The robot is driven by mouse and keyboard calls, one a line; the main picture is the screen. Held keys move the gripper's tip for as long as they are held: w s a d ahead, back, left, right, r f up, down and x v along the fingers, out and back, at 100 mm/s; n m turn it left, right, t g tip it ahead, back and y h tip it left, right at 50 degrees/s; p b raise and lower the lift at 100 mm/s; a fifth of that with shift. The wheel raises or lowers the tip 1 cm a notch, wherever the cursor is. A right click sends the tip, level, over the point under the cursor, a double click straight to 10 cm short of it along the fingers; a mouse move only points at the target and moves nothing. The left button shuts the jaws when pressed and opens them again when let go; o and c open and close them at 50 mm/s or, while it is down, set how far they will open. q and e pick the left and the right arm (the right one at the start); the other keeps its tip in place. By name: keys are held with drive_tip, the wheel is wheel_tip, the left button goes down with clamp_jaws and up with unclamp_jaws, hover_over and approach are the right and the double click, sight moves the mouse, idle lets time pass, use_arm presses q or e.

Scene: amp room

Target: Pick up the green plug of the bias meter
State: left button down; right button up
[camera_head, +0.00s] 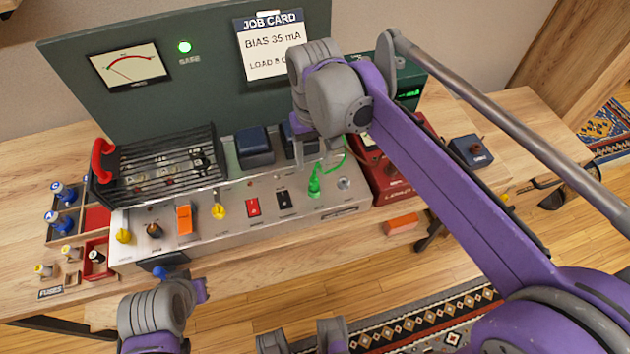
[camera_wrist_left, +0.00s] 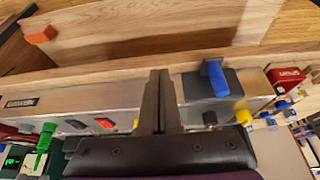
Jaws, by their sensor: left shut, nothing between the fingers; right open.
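The green plug (camera_head: 315,184) stands upright on the right part of the grey amplifier panel (camera_head: 270,225), with a green lead rising behind it. It also shows at the left of the left wrist view (camera_wrist_left: 46,137). My right gripper (camera_head: 311,152) is open and empty just above and behind the plug in the picture, apart from it as far as I can tell. My left gripper (camera_head: 199,291) is low in front of the panel. Its fingers are shut and empty in the left wrist view (camera_wrist_left: 160,102), beside a blue-handled drawer (camera_wrist_left: 214,80).
A black wire cage with a red handle (camera_head: 102,160) stands left of the switches. A red meter box (camera_head: 395,185) stands right of the plug, with an orange block (camera_head: 401,224) before it. Fuses (camera_head: 64,193) sit in a tray at left. A blue box (camera_head: 470,151) stands at right.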

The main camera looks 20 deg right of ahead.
sight(314, 177)
drive_tip(key=f, duration=0.4)
drive_tip(key=f+b, duration=0.1)
drive_tip(key=f, duration=0.3)
drive_tip(key=shift+s+a+f, duration=0.15)
drive_tip(key=shift+s+f, duration=0.05)
drive_tip(key=shift+f, duration=0.2)
clamp_jaws()
